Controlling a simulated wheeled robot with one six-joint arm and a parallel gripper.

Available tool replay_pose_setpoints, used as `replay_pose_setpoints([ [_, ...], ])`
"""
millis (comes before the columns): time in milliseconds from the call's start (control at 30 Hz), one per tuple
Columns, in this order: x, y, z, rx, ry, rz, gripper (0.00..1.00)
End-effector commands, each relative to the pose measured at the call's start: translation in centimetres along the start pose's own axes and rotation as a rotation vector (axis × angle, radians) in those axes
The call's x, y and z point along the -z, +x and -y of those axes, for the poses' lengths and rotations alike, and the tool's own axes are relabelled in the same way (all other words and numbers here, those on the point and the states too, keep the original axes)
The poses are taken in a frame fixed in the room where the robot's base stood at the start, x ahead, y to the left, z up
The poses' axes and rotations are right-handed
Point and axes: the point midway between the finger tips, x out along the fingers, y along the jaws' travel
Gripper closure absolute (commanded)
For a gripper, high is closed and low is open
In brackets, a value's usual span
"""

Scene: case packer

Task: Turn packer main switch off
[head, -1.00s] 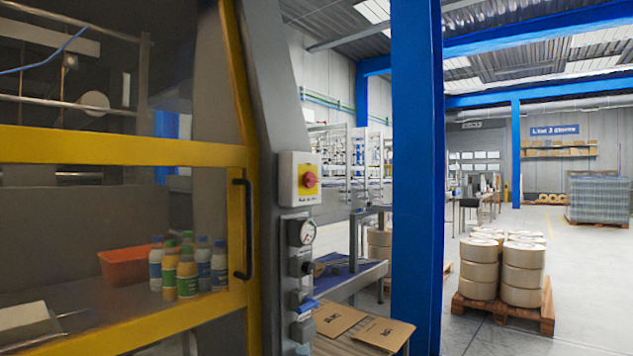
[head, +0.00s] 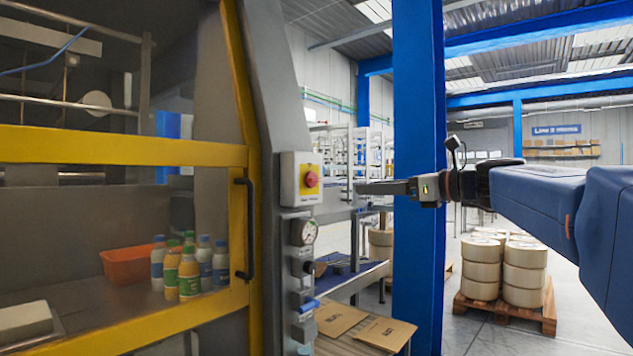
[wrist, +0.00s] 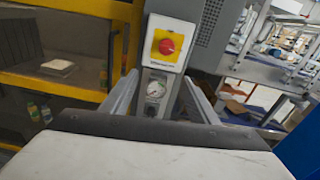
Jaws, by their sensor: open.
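The packer main switch (head: 311,180) is a red rotary knob on a yellow square in a white box on the machine's grey post. In the wrist view the red knob (wrist: 167,46) is near the top centre, ahead of the fingers and apart from them. My gripper (head: 362,188) reaches in from the right in the head view, its fingers pointing left toward the switch with a gap between. In the wrist view my gripper (wrist: 158,92) shows two separated fingers with nothing held. The knob's exact setting is too small to read.
The yellow guard door's black handle (head: 244,229) is to the left. A blue column (head: 418,120) stands right of the post, behind my arm.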

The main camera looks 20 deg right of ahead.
Motion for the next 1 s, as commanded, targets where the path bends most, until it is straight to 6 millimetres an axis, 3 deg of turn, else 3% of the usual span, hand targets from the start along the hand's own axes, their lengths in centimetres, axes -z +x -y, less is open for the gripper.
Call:
replay_pose_setpoints([
  [133,-1.8,-0.4,1.4,0.009,0.067,0.051,0.46],
  [367,-2.0,1.1,1.4,0.007,0.073,0.055,0.46],
  [1000,-2.4,9.8,1.4,0.006,0.071,0.054,0.46],
])
